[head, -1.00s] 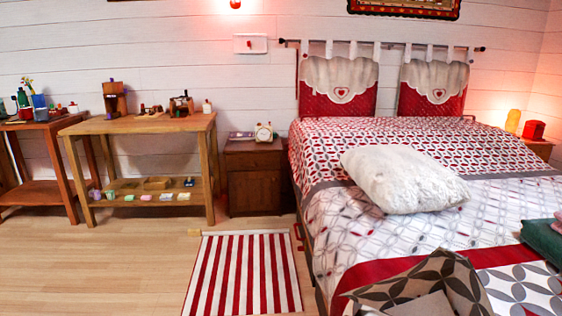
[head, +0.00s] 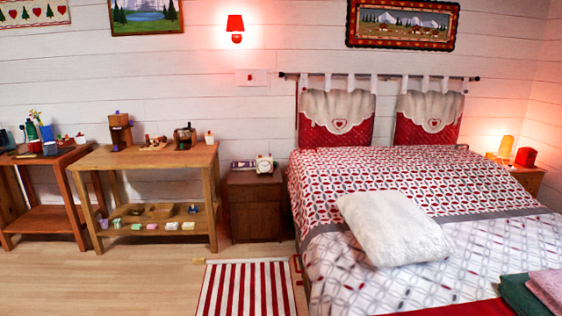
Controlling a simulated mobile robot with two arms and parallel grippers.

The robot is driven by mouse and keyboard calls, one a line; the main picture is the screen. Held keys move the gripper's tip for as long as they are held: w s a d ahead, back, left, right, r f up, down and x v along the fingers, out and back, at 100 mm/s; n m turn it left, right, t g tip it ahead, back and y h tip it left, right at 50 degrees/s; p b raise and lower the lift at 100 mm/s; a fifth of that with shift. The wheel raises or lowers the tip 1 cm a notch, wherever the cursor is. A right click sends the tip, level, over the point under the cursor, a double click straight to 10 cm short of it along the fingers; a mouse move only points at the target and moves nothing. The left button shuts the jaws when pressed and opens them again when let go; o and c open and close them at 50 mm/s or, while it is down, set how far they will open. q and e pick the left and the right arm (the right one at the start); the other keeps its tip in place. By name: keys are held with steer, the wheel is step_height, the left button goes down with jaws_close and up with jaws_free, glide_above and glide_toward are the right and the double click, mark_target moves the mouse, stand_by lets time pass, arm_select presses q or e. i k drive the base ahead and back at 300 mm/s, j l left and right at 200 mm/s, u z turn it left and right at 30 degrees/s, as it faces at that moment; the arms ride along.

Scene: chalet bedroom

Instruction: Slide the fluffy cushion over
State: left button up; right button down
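The fluffy cushion (head: 396,229) is white and roughly square. It lies tilted on the bed (head: 350,272), a little right of the middle of the head view, across the grey stripe of the cover. Its near edge rests on the paler patterned part and its far edge on the red and white part. Nothing touches it. Neither of my grippers shows in the head view.
Folded green (head: 522,297) and pink (head: 549,288) cloths lie at the bed's near right. A nightstand (head: 254,206) with a clock (head: 264,164) stands left of the bed. A striped rug (head: 246,288) lies on the floor. Wooden tables (head: 150,158) line the wall.

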mark_target(392, 230)
steer(key=z, duration=1.15)
steer(key=j+z, duration=0.15)
steer(key=z, duration=0.25)
steer(key=i+j+z, duration=0.1)
steer(key=z, duration=0.25)
steer(key=j+z, duration=0.2)
steer(key=z, duration=0.2)
steer(key=j+z, duration=0.2)
steer(key=j, duration=0.3)
steer(key=j+z, duration=0.2)
steer(key=j, duration=0.3)
steer(key=j+z, duration=0.2)
steer(key=j, duration=0.3)
steer(key=k+j+z, duration=0.2)
steer(key=j, duration=0.3)
steer(key=j+z, duration=0.15)
steer(key=j, duration=0.35)
steer(key=k+j, duration=0.1)
steer(key=j, duration=0.3)
steer(key=k+j, duration=0.1)
steer(key=j, duration=0.25)
steer(key=k+j, duration=0.1)
steer(key=j, duration=0.3)
steer(key=k+j, duration=0.1)
steer(key=j, duration=0.3)
steer(key=k+j, duration=0.15)
steer(key=j, duration=0.25)
steer(key=k+j+z, duration=0.1)
steer(key=j, duration=0.25)
